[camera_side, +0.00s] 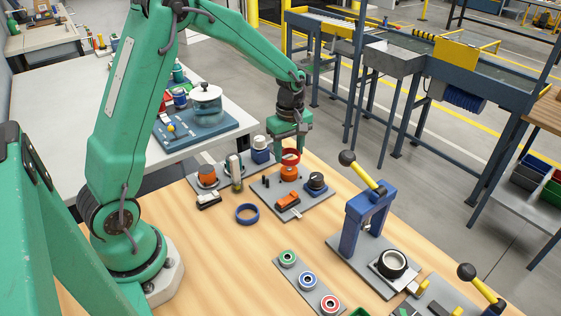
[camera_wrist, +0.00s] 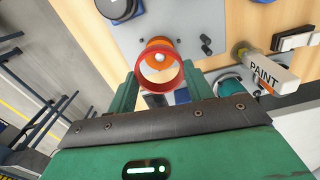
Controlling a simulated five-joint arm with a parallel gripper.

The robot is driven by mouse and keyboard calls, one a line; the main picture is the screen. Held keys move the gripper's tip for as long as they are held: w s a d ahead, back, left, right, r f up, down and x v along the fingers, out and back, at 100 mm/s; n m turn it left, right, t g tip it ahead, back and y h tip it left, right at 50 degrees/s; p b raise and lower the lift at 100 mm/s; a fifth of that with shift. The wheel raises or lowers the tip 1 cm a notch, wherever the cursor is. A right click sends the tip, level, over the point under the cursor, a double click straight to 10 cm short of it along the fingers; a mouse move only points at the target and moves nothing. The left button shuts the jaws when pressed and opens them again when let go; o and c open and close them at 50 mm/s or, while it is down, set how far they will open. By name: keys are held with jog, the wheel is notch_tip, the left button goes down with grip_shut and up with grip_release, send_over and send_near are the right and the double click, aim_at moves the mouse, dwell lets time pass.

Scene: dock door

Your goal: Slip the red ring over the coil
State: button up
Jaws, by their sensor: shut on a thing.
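The red ring (camera_side: 291,157) is held by my gripper (camera_side: 290,150), which points down over a grey plate. In the wrist view the ring (camera_wrist: 137,77) sits between the two green fingers (camera_wrist: 160,84). An orange round piece, seemingly the coil (camera_side: 289,174), stands on the plate just below the ring. In the wrist view the orange coil (camera_wrist: 158,44) shows behind and through the ring, roughly in line with it. The side view shows the ring near the coil's top; whether they touch, I cannot tell.
A blue ring (camera_side: 247,214) lies on the wooden table. A paint tube (camera_wrist: 265,72) stands close by. A blue press frame (camera_side: 365,222) stands to the right.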

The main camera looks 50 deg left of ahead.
aim_at(289, 168)
jog(key=shift+f, duration=2.85)
jog(key=shift+f, duration=0.1)
jog(key=o, duration=1)
jog(key=shift+o, duration=0.5)
jog(key=shift+o, duration=0.8)
jog(key=shift+r, duration=0.2)
